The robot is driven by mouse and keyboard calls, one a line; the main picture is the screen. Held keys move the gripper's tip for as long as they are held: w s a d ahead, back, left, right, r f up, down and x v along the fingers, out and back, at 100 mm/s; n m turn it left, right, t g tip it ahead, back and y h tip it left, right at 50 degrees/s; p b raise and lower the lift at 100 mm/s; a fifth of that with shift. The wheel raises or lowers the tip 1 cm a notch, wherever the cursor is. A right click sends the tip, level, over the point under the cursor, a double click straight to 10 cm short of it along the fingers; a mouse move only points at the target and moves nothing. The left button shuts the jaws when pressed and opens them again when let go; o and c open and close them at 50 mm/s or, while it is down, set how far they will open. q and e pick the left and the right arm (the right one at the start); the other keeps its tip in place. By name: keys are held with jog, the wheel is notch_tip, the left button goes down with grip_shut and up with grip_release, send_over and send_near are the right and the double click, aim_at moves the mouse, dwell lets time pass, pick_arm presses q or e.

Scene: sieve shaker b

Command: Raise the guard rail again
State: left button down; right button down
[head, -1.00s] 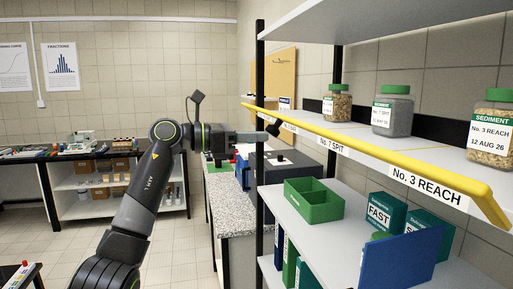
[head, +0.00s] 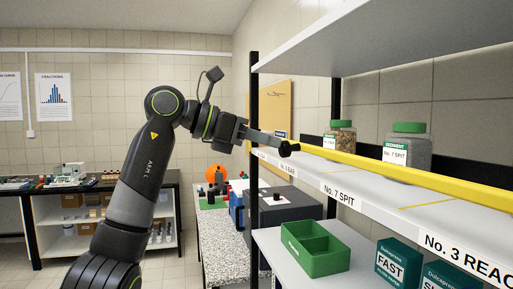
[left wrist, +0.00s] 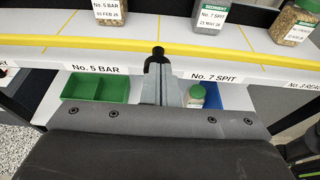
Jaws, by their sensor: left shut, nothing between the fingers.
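The yellow guard rail (head: 410,174) runs along the front of the jar shelf, above the label strip with a gap of white shelf showing. It also crosses the left wrist view (left wrist: 90,42). My left gripper (head: 287,148) is shut and empty, its dark fingertips at the far, left end of the rail in the head view. In the left wrist view the fingertips (left wrist: 157,52) overlap the rail's lower edge; whether they touch is unclear. They hide a small part of it. My right gripper is not in view.
Jars of sediment (head: 408,148) stand on the shelf behind the rail. A black upright post (head: 254,90) is close to my left gripper. Below are a green divided bin (head: 316,248) and teal boxes (head: 398,264). An upper shelf (head: 400,45) hangs above.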

pick_arm(q)
jog(key=shift+w+d+r+p, duration=0.2)
jog(key=shift+d+r+p, duration=0.35)
jog(key=shift+r, duration=0.25)
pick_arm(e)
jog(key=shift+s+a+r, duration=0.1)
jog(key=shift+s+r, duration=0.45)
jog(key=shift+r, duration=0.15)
pick_arm(q)
jog(key=shift+d+r, duration=0.1)
jog(key=shift+d, duration=0.05)
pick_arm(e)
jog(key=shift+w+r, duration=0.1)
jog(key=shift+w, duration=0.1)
pick_arm(q)
jog(key=s+a+r+b, duration=0.1)
jog(key=a+r, duration=0.5)
jog(key=r, duration=0.3)
jog(key=shift+s+r, duration=0.3)
jog(key=shift+s, duration=0.1)
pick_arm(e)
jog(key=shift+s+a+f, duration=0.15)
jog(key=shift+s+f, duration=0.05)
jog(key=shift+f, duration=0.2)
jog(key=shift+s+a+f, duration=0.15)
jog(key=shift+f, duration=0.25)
